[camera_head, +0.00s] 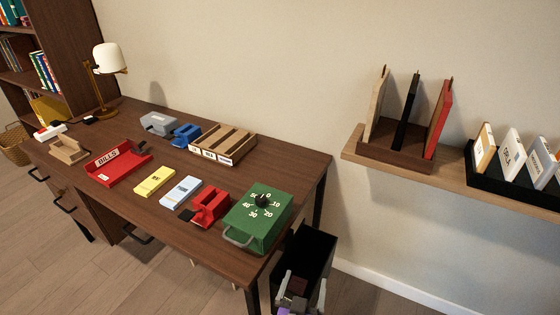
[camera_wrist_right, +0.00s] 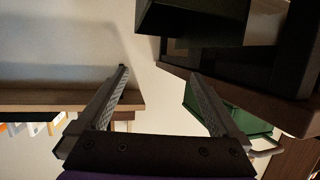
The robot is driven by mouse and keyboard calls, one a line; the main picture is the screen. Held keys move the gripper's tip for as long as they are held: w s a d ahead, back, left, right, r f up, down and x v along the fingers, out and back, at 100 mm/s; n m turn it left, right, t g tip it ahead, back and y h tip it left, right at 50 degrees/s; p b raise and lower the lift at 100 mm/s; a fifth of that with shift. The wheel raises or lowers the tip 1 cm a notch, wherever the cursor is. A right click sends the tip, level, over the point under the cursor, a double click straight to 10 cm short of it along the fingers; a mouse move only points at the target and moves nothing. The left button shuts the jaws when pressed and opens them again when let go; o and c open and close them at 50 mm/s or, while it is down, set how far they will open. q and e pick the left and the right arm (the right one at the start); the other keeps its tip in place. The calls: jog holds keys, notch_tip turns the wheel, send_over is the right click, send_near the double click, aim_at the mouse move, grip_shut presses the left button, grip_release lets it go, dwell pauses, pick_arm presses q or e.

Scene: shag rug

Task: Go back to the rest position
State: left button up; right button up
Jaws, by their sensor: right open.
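My right gripper (camera_head: 302,287) is low at the bottom of the head view, just right of the desk's front right corner. Its two grey fingers are apart with nothing between them. It appears in front of the lower part of a black open bin (camera_head: 306,252); I cannot tell whether they touch. In the right wrist view the open fingers (camera_wrist_right: 160,82) frame bare wall, with a green box (camera_wrist_right: 240,115) behind the right finger. My left gripper is not in view.
The brown desk (camera_head: 290,165) holds a green dial box (camera_head: 262,215), a red tape dispenser (camera_head: 210,206), a red tray (camera_head: 118,163) and a lamp (camera_head: 108,58). A wall shelf (camera_head: 400,170) with folders is at right. Floor at lower right is clear.

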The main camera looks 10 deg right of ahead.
jog(key=s+d+f+n+g, duration=0.1)
jog(key=s+d+f+g, duration=0.1)
jog(key=s+d+g, duration=0.5)
jog(key=s+n+g+y, duration=0.25)
jog(key=s+y, duration=0.25)
jog(key=s, duration=0.5)
pick_arm(q)
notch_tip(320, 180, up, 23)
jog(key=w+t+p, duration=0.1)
jog(key=p, duration=1.9)
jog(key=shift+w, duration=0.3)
pick_arm(e)
notch_tip(320, 180, up, 24)
jog(key=w+t, duration=0.1)
jog(key=shift+w+f+n, duration=0.15)
jog(key=shift+f+n, duration=0.1)
jog(key=shift+n, duration=0.1)
